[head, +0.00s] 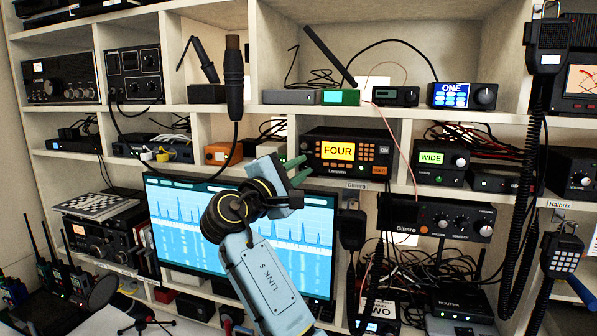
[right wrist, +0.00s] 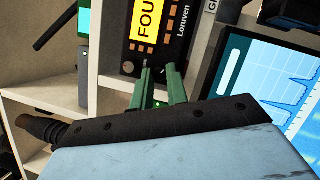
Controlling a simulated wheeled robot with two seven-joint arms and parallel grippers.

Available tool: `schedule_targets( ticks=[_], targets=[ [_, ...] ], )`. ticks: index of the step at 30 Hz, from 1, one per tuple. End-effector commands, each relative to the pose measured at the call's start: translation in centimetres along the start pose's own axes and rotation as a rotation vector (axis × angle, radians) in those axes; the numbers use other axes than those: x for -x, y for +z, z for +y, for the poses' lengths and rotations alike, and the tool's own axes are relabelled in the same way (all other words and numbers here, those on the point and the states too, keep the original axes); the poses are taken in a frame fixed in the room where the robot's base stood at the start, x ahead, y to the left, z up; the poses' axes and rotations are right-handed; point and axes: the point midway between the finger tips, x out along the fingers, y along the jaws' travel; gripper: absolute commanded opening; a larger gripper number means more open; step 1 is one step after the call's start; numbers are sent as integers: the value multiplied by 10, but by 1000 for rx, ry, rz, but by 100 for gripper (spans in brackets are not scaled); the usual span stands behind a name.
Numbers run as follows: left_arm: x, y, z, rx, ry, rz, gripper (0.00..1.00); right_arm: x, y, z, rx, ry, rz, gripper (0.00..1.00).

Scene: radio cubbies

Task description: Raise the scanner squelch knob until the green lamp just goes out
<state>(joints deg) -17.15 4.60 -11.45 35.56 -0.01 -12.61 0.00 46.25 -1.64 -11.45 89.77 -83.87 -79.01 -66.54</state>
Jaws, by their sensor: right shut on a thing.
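The black radio with the yellow FOUR display (head: 338,151) stands in the middle cubby; its face shows sideways in the right wrist view (right wrist: 171,32). My right gripper (head: 299,169) has its green fingers at the lower left of that face. In the right wrist view the fingertips (right wrist: 160,72) meet the edge of the face, shut on a small knob that they mostly hide. Another small round knob (right wrist: 128,67) shows beside them. My left gripper is in neither view.
A wide monitor (head: 310,219) stands below and behind my right arm. An orange box (head: 222,154) is left of the radio, and the WIDE radio (head: 440,160) is right of it. A coiled handset cord (head: 521,190) hangs at the right.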

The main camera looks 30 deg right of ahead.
Motion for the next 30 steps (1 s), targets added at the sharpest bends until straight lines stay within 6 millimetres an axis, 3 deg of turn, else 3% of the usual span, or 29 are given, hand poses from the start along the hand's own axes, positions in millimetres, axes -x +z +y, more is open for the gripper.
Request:
schedule_targets(
  ticks=[13, 14, 18, 30],
  targets=[
    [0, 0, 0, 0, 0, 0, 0, 0, 0, 0, -9, -4, 0, 0],
    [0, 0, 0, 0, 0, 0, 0, 0, 0, 0, -9, -4, 0, 20],
    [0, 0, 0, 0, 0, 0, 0, 0, 0, 0, -9, -4, 0, 37],
    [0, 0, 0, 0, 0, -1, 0, 0, 1, 1, -10, -1, -1, 37]
  ],
)
